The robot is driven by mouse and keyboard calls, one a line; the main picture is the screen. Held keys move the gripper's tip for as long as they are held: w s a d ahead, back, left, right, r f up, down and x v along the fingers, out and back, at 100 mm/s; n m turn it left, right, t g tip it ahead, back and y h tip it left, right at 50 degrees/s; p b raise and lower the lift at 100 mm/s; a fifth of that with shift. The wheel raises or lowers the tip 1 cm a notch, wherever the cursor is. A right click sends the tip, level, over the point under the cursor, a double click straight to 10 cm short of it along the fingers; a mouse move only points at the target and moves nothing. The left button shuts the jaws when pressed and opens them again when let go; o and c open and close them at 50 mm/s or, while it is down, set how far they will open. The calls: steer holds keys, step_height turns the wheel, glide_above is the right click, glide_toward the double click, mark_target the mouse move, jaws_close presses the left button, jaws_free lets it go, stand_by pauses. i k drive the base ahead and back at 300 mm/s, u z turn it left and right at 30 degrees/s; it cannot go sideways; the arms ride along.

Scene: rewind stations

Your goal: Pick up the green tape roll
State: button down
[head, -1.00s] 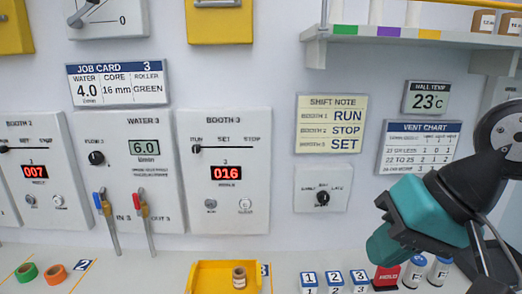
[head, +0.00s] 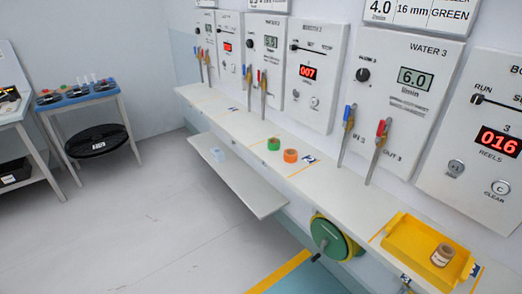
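The green tape roll (head: 273,144) lies on the narrow white wall shelf (head: 232,126) in the middle of the head view. An orange tape roll (head: 290,156) lies close beside it, to its right. Both appear to lie flat and apart from my gripper's reach in this picture. My gripper is not in view now, so its state does not show.
A yellow tray (head: 400,250) with a small brown roll (head: 442,255) stands on the shelf at right. Valve levers (head: 377,150) rise behind the shelf. A lower white shelf (head: 225,170) and a green wheel (head: 328,236) sit below. Open floor (head: 130,225) lies left.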

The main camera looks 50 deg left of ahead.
mark_target(273, 142)
steer(key=u, duration=1.45)
